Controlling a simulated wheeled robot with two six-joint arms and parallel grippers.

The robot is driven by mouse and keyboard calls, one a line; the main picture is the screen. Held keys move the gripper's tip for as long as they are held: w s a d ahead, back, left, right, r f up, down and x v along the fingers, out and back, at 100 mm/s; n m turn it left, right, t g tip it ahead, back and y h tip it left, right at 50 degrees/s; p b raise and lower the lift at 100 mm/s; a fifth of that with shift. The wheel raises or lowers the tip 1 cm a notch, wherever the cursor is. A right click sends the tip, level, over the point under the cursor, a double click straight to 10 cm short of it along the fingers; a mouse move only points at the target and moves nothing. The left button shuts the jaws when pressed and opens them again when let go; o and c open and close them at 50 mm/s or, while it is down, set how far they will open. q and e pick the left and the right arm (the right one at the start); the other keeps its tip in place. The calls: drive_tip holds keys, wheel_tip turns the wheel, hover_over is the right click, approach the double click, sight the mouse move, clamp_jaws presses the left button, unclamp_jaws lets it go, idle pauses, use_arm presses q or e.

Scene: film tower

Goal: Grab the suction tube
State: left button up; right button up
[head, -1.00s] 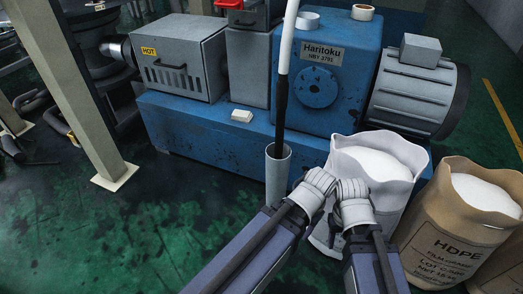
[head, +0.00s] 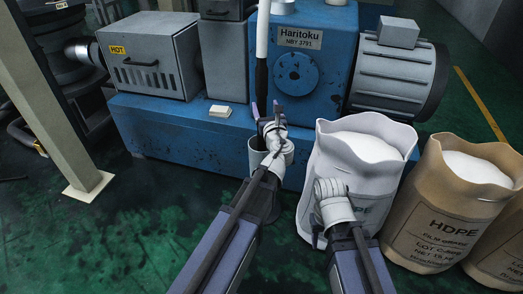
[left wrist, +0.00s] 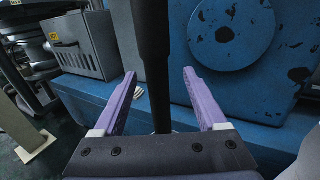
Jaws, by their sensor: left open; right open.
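The suction tube (head: 262,38) stands upright, white above and black below. Its lower end goes into a grey cylindrical holder (head: 287,154) in front of the blue machine. My left gripper (head: 266,109) is open at the black part, just above the holder. In the left wrist view the black part of the tube (left wrist: 152,50) shows between the two purple fingers (left wrist: 160,74), nearer the left one, with gaps on both sides. How deep it lies between them is hard to tell. My right gripper (head: 318,238) is low before the white sack, its fingers mostly hidden by its wrist.
The blue machine (head: 180,130) stands close behind the tube. A white sack (head: 362,180) of pellets and a brown HDPE sack (head: 440,215) stand to the right. A grey post (head: 50,100) is at the left. The green floor at front left is clear.

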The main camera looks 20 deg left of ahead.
use_arm(q)
drive_tip(key=shift+x, duration=3.95)
drive_tip(key=shift+s+a+f, duration=0.15)
drive_tip(key=shift+a, duration=0.05)
clamp_jaws()
